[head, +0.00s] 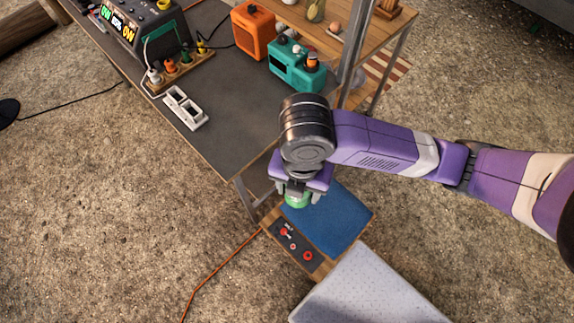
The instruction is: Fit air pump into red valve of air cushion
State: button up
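My gripper (298,195) points down over the low wooden surface below the table. Its fingers sit on both sides of a small green round object, which looks like the air pump (297,203), and seem shut on it. The gripper hides the pump's upper part. A blue cushion (340,222) lies just right of and below the pump. A dark panel (293,247) beside the cushion carries several small red parts, among them a red ring (308,255) and a red piece (284,232). I cannot tell which is the valve. The pump is apart from the red ring.
A pale grey padded slab (370,291) lies at the bottom. The grey table (228,128) above holds a power station (145,22), a socket strip (186,107), an orange box (254,32) and a teal box (295,68). An orange cord (215,272) runs along the ground.

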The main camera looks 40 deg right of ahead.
jog(key=s+p, duration=0.2)
jog(key=s, duration=0.7)
jog(key=shift+s, duration=0.25)
